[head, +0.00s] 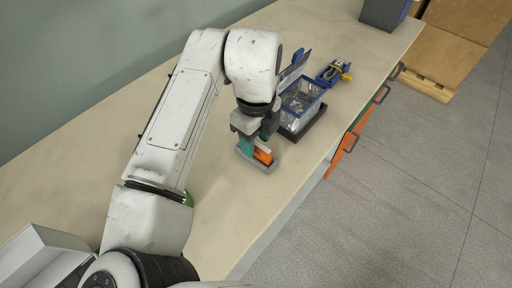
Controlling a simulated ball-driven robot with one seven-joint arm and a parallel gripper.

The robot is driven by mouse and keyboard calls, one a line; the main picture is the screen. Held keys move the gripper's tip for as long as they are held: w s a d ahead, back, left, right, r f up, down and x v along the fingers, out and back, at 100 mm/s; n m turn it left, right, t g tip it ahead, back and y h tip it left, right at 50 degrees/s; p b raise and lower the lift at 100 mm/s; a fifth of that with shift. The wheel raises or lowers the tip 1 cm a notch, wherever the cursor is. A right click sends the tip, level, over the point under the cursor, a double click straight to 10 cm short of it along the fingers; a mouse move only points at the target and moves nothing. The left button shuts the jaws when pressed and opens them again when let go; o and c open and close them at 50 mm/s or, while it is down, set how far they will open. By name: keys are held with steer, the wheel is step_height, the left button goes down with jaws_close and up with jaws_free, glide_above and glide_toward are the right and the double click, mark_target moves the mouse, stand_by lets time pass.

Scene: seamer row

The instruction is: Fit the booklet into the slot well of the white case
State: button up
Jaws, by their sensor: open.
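My gripper (257,140) points down at the middle of the bench, its jaws open, over a low grey holder (258,165). An orange piece (263,156) and a teal piece (246,147) stand upright in this holder, close to my fingertips. I cannot tell whether either is the booklet, or whether a finger touches one. A white open-topped box (42,258) with a grey inside is at the lower left, partly cut off by the frame and my arm. It may be the white case; no slot well can be made out.
A clear blue-rimmed bin (301,98) on a dark base stands just right of the holder. Behind it lies a blue and yellow tool (333,73). A dark blue bin (385,12) stands at the far end. A green item (188,199) is mostly hidden by my arm. The front bench strip is clear.

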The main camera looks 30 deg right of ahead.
steer(key=shift+f, duration=1.05)
jaws_close()
